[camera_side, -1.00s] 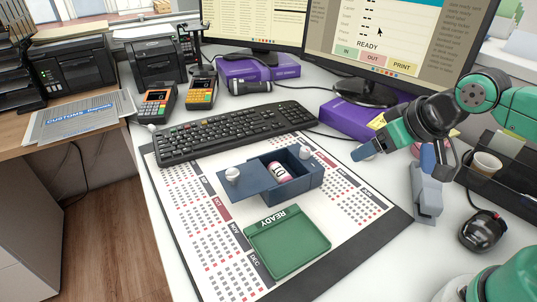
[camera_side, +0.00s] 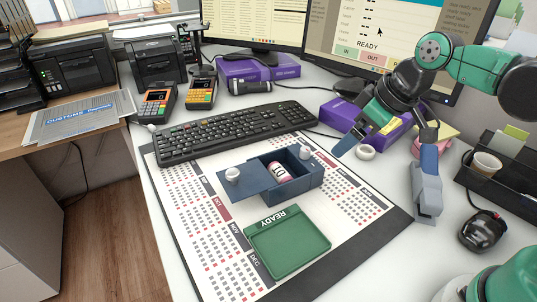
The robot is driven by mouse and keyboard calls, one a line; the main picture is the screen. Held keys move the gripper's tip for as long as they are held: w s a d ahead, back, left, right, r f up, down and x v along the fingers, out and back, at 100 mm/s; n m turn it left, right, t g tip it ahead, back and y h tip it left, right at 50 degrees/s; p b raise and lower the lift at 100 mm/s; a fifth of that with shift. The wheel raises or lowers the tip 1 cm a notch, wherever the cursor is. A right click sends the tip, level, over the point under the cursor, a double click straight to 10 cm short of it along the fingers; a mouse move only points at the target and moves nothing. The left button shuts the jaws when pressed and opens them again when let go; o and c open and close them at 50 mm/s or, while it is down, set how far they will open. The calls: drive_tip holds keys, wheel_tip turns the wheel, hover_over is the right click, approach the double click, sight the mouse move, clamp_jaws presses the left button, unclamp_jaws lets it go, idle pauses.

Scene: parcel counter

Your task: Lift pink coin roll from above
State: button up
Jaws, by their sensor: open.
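The pink coin roll (camera_side: 279,172) has a white label band and lies inside the open blue box (camera_side: 296,187) on the calendar mat. The box's lid (camera_side: 246,181) is slid off to the left, with a white knob on it, and leaves the roll showing from above. My gripper (camera_side: 362,140) is open and empty, above and to the right of the box, well apart from the roll. The green READY tray (camera_side: 288,246) is empty and lies in front of the box.
A black keyboard (camera_side: 235,131) lies behind the box. A white tape roll (camera_side: 366,152) and a blue-grey stapler (camera_side: 427,190) stand to the right. A purple box (camera_side: 352,115) lies behind my gripper. A black mouse (camera_side: 482,231) and a black organiser (camera_side: 507,180) are at the far right.

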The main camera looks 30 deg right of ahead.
sight(280, 170)
drive_tip(key=w+n, duration=0.2)
drive_tip(key=w+a+f+n+g+y, duration=0.1)
drive_tip(key=w+n, duration=0.1)
drive_tip(key=w+a+f+n+g+y, duration=0.1)
drive_tip(key=n, duration=0.1)
drive_tip(key=shift+w, duration=0.4)
drive_tip(key=w+f+n+g, duration=0.1)
drive_tip(key=n, duration=0.1)
drive_tip(key=w+a+f+n+g+y, duration=0.1)
drive_tip(key=f+n, duration=0.1)
drive_tip(key=w+a+f+n+y, duration=0.1)
drive_tip(key=w+f+n, duration=0.1)
drive_tip(key=shift+w+f+n+g, duration=0.1)
drive_tip(key=shift+n+g, duration=0.2)
drive_tip(key=shift+g, duration=0.1)
drive_tip(key=shift+w+a+f+n, duration=0.1)
drive_tip(key=shift+f+n, duration=0.2)
drive_tip(key=shift+n, duration=0.1)
drive_tip(key=shift+w+a+f+y, duration=0.1)
drive_tip(key=shift+a+f+y, duration=0.2)
drive_tip(key=shift+f, duration=0.25)
drive_tip(key=x, duration=0.5)
drive_tip(key=shift+d, duration=0.1)
drive_tip(key=c, duration=1.2)
drive_tip(key=shift+r, duration=0.1)
drive_tip(key=shift+c, duration=0.3)
drive_tip(key=shift+r, duration=0.1)
